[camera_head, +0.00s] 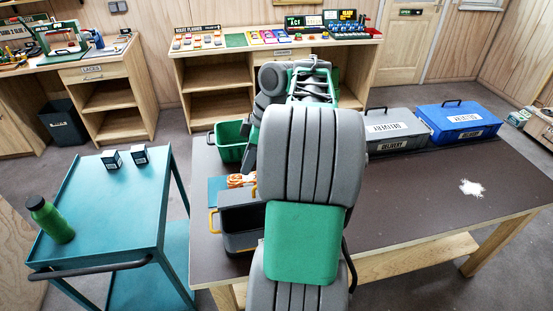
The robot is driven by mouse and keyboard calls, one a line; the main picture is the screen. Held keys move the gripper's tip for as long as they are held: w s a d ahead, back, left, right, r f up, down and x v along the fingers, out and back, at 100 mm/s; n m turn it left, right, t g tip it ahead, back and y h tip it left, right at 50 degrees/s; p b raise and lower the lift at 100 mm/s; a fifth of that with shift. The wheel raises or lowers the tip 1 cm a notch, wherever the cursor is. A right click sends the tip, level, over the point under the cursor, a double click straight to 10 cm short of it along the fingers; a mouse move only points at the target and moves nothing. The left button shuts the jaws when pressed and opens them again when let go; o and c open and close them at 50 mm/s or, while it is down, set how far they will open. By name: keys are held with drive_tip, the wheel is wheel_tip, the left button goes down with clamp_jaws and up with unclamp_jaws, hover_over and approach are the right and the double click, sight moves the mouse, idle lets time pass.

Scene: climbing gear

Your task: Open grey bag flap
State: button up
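The grey bag (391,131) is a box-shaped bag with a dark top handle and a "DELIVERY" label. It stands at the back of the dark table, just left of the blue bag (458,121). Its lid looks closed, and my arm covers part of its left side. My arm rises through the middle of the view. Its far end, a grey and green assembly, is in front of the back shelf, left of the grey bag. My gripper's fingers cannot be made out there, nor whether they hold anything.
The brown table (420,205) is bare at front right except for a white powder patch (471,187). A green bin (229,141) and a dark crate with orange handles (236,242) stand left of my arm. A teal cart (117,210) holds a green bottle (50,219) and small boxes.

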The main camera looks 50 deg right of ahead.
drive_tip(key=shift+n, duration=0.9)
drive_tip(key=s+d, duration=0.1)
drive_tip(key=d, duration=0.1)
drive_tip(key=s+d+f, duration=0.1)
drive_tip(key=d, duration=0.1)
drive_tip(key=s+d, duration=0.2)
drive_tip(key=shift+s+d+f, duration=0.1)
drive_tip(key=shift+d+f, duration=0.15)
drive_tip(key=shift+d, duration=0.1)
drive_tip(key=shift+s+d+f+y, duration=0.1)
drive_tip(key=shift+s+f+y, duration=0.1)
drive_tip(key=shift+f+y, duration=0.1)
drive_tip(key=b+x, duration=0.2)
drive_tip(key=x, duration=0.5)
drive_tip(key=shift+w+f, duration=0.1)
drive_tip(key=shift+w, duration=0.05)
clamp_jaws()
